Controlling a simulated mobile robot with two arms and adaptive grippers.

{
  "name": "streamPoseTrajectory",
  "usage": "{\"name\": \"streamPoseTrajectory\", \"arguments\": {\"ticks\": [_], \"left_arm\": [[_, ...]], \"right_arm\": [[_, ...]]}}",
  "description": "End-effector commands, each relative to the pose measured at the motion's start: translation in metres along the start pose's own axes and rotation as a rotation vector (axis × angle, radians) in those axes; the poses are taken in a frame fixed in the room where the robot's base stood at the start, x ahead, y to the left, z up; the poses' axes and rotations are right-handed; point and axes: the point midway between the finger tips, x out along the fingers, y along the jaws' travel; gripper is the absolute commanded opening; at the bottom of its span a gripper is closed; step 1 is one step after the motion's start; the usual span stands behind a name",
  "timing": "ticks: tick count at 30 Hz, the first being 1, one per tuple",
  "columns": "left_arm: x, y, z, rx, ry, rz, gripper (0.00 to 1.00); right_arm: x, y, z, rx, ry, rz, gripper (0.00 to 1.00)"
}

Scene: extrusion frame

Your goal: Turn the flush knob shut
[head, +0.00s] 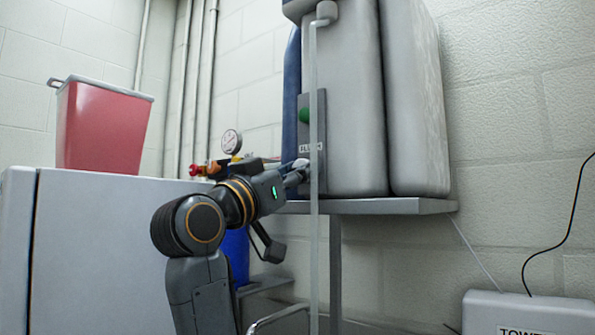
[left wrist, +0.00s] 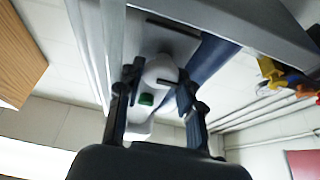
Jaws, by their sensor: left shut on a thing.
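A white knob (left wrist: 158,70) sits between the two dark fingers of my left gripper (left wrist: 160,88) in the left wrist view. In the head view my left gripper (head: 297,172) reaches the lower part of a grey panel (head: 319,108) on the tank unit, and its fingers are shut on the pale knob there. The fingers hide much of the knob, and I cannot read its turn. A small label (head: 311,148) is above it, too small to read surely. A green knob (head: 304,115) is higher on the panel and also shows in the left wrist view (left wrist: 146,99). My right gripper is out of view.
A clear vertical pipe (head: 314,230) runs just in front of the panel. Grey tanks (head: 350,100) stand on a metal shelf (head: 395,206). A gauge (head: 231,141) with red and yellow fittings is left of the gripper. A red bin (head: 103,128) stands on a white cabinet (head: 95,250).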

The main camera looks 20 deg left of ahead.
Motion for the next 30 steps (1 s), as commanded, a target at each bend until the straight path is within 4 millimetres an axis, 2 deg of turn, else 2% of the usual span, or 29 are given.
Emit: {"name": "streamPoseTrajectory", "arguments": {"ticks": [11, 20, 30], "left_arm": [[0.000, -0.002, 0.001, 0.106, -0.003, 0.040, 0.05], [0.001, -0.004, 0.000, 0.341, -0.005, 0.135, 0.05], [0.002, -0.004, -0.003, 0.639, -0.007, 0.261, 0.05]], "right_arm": [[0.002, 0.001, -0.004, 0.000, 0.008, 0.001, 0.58], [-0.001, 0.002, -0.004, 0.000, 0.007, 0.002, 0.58], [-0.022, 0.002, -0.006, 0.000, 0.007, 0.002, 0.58]]}}
